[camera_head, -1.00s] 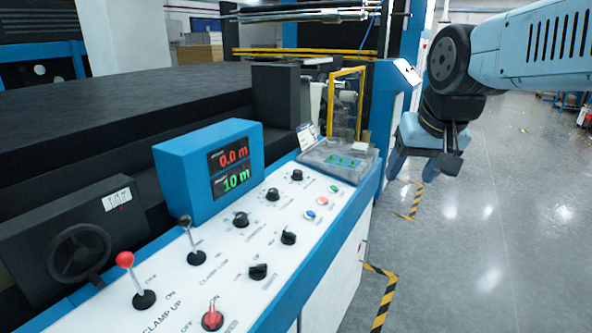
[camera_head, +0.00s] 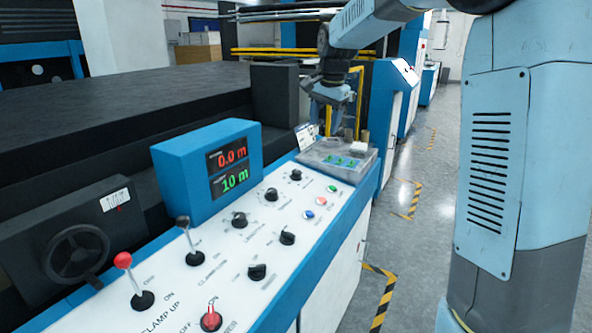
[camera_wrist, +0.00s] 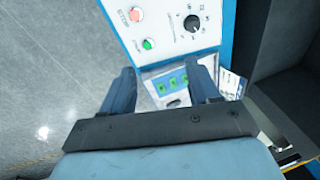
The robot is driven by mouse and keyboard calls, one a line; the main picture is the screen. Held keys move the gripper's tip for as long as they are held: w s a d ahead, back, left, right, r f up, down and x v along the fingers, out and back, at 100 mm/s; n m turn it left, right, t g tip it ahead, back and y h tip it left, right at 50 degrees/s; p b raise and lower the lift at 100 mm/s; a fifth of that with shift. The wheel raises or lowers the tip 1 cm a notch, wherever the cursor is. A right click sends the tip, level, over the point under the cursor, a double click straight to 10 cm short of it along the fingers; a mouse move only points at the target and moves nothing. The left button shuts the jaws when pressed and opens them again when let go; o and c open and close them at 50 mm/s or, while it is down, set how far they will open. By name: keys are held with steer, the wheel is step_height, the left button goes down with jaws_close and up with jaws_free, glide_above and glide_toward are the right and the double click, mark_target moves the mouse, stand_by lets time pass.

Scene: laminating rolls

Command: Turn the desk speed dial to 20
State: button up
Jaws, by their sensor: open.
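The white desk panel (camera_head: 262,215) carries several black dials with labels too small to read. The dial nearest its far end (camera_head: 296,174) stands left of a green button. A black dial (camera_wrist: 192,23) with a printed scale also shows at the top of the wrist view; its label and the number it points to are not readable. My gripper (camera_wrist: 163,85) is open and empty. In the head view my gripper (camera_head: 331,98) hangs over the far end of the desk, beyond the dials and apart from them.
A grey box with green keys (camera_head: 340,158) stands at the panel's far end. A blue display housing (camera_head: 208,170) reads 0.0 m and 10 m. Two levers, one red-topped (camera_head: 124,260), rise at the near end. A yellow frame (camera_head: 358,95) stands behind. Floor at right is clear.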

mark_target(296, 171)
steer(key=w+a+f+m+g, duration=0.1)
steer(key=w+a+f, duration=0.2)
steer(key=w+f, duration=0.15)
steer(key=w+a+f+m, duration=0.2)
steer(key=w+a+f, duration=0.1)
steer(key=w, duration=0.3)
steer(key=f, duration=0.4)
steer(key=w+f, duration=0.1)
steer(key=f, duration=0.8)
steer(key=shift+w+a, duration=0.25)
steer(key=shift+a, duration=0.15)
steer(key=shift+n, duration=0.3)
steer(key=c, duration=1)
